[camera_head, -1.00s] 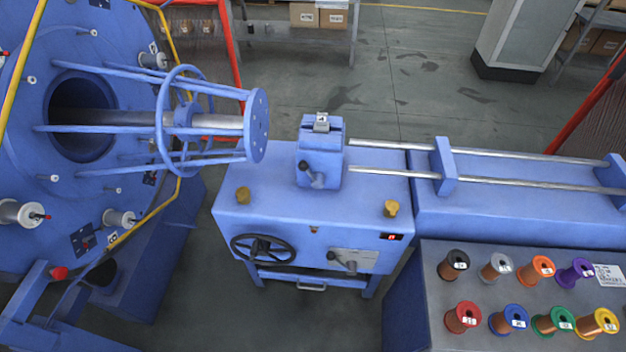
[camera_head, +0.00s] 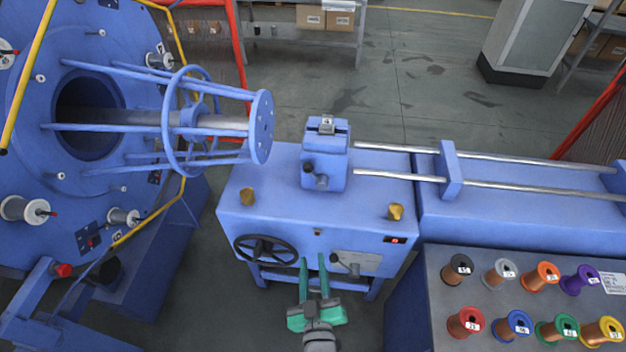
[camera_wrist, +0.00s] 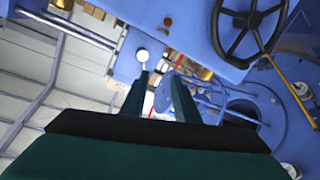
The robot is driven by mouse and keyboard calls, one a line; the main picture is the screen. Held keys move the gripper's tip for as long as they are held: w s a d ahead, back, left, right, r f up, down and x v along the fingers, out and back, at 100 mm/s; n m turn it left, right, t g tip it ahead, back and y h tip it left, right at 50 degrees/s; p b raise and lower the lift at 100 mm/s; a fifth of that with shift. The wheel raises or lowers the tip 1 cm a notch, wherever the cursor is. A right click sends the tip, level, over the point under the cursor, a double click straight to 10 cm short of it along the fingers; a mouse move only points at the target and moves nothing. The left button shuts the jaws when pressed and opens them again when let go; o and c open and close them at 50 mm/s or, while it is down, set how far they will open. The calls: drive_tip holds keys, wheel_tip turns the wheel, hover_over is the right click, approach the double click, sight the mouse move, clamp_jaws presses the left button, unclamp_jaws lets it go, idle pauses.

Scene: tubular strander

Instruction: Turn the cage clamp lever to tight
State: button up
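A short lever with a dark knob (camera_head: 336,259) sits on the front panel of the blue clamp stand, beside a pale plate (camera_head: 362,263). Another dark-knobbed lever (camera_head: 309,169) is on the blue block on top of the stand. I cannot tell from labels which is the cage clamp lever. My green gripper (camera_head: 313,262) is before the front panel, just left of the front lever, with its fingers apart and empty. In the wrist view its fingers (camera_wrist: 160,80) point at the stand, and a round pale knob (camera_wrist: 142,55) shows beside the left fingertip; contact is unclear.
A black handwheel (camera_head: 265,249) is left of my gripper on the same panel. Brass knobs (camera_head: 247,197) stand on the top. The large blue cage (camera_head: 262,127) is at left. A bench with several coloured wire spools (camera_head: 466,322) is at right.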

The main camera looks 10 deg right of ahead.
drive_tip(key=n+t, duration=0.1)
drive_tip(key=n, duration=0.1)
approach(312, 174)
drive_tip(key=w, duration=0.8)
drive_tip(key=shift+d, duration=0.3)
drive_tip(key=shift+f, duration=0.15)
clamp_jaws()
